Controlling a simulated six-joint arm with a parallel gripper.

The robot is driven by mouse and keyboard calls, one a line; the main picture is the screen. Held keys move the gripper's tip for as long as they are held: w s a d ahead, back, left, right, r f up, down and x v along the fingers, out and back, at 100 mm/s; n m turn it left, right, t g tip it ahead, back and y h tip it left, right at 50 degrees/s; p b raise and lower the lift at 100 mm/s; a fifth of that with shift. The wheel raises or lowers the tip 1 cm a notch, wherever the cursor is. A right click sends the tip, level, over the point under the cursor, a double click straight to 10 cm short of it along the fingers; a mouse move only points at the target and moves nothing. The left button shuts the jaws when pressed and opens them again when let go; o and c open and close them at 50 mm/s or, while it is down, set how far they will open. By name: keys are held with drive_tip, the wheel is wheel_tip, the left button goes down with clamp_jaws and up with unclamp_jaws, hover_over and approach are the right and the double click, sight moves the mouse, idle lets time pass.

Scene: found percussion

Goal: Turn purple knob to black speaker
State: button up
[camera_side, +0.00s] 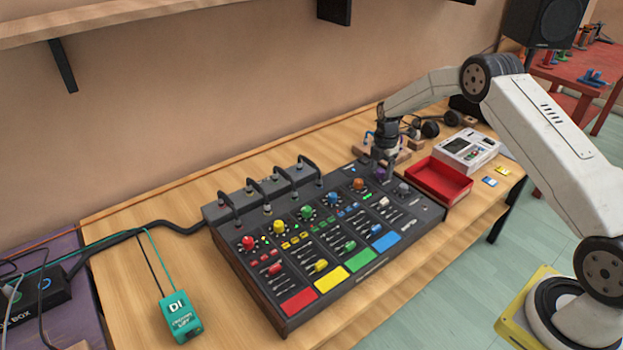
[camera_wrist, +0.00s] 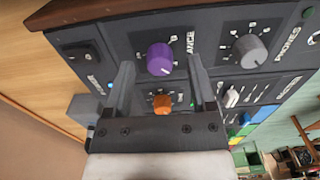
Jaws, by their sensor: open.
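The purple knob (camera_wrist: 160,58) stands on the dark mixer's panel, between the two fingers of my open gripper (camera_wrist: 160,74) in the wrist view. Gaps show between the knob and both fingers. A small light mark shows on the knob's lower edge. In the side view, the purple knob (camera_side: 380,174) is partly hidden by my gripper (camera_side: 381,162), which points down over the mixer's far right part. A black speaker (camera_side: 545,22) stands at the top right of the side view.
A grey knob (camera_wrist: 249,51) is right of the purple one, and an orange knob (camera_wrist: 162,104) is below it in the wrist view. A red tray (camera_side: 439,182) and a white device (camera_side: 468,150) sit right of the mixer (camera_side: 228,247).

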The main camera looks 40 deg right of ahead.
drive_tip(key=shift+f, duration=0.45)
clamp_jaws()
